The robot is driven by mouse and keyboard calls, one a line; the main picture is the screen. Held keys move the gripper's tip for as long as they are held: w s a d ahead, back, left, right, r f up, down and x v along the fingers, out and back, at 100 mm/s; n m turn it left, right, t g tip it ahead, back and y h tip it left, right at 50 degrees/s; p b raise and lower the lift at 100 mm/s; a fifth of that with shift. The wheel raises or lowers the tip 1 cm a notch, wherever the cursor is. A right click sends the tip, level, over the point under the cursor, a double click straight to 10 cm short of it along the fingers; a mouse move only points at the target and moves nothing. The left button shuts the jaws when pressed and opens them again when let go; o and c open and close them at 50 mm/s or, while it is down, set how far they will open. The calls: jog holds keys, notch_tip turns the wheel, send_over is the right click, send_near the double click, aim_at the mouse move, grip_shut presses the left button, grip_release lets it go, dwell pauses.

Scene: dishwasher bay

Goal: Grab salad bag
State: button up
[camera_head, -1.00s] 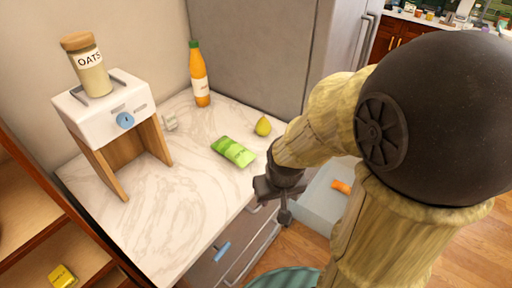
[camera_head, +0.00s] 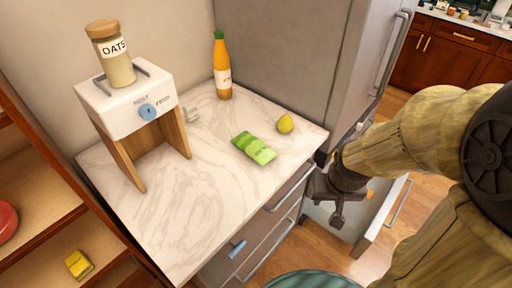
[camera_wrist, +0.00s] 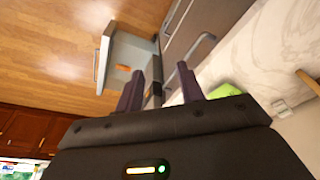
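The salad bag, a flat green packet (camera_head: 254,148), lies on the marble counter (camera_head: 160,215) near its right side. Part of it also shows in the wrist view (camera_wrist: 224,91), to the right of my fingers. My gripper (camera_head: 337,208) is off the counter's front right edge, to the right of the bag and apart from it. In the wrist view its two dark fingers (camera_wrist: 160,85) stand apart with nothing between them.
A yellow pear (camera_head: 285,123) and an orange bottle (camera_head: 222,70) stand behind the bag. A white stand (camera_head: 125,105) holds an oats jar (camera_head: 113,55). The fridge (camera_head: 290,55) rises behind the counter. An open drawer (camera_head: 385,220) juts out beyond my gripper.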

jog(key=o, duration=0.4)
jog(key=shift+w, duration=0.1)
jog(key=shift+c, duration=0.2)
jog(key=o, duration=0.3)
jog(key=shift+w+d+f, duration=0.1)
jog(key=shift+w, duration=0.2)
jog(key=o, duration=0.5)
jog(key=w+n, duration=0.1)
jog(key=w, duration=0.1)
jog(key=w+f+n+t+p, duration=0.1)
jog(key=w, duration=0.1)
jog(key=w+f+n, duration=0.1)
jog(key=w, duration=0.1)
jog(key=shift+f+t, duration=0.2)
jog(key=shift+t, duration=0.2)
jog(key=shift+o, duration=0.2)
jog(key=w+a+n+t+y+p, duration=0.2)
jog(key=w+a+n+t+y, duration=0.3)
jog(key=w+a+y, duration=0.3)
jog(key=shift+w+a+r, duration=0.2)
jog(key=shift+w+r, duration=0.05)
jog(key=shift+w, duration=0.85)
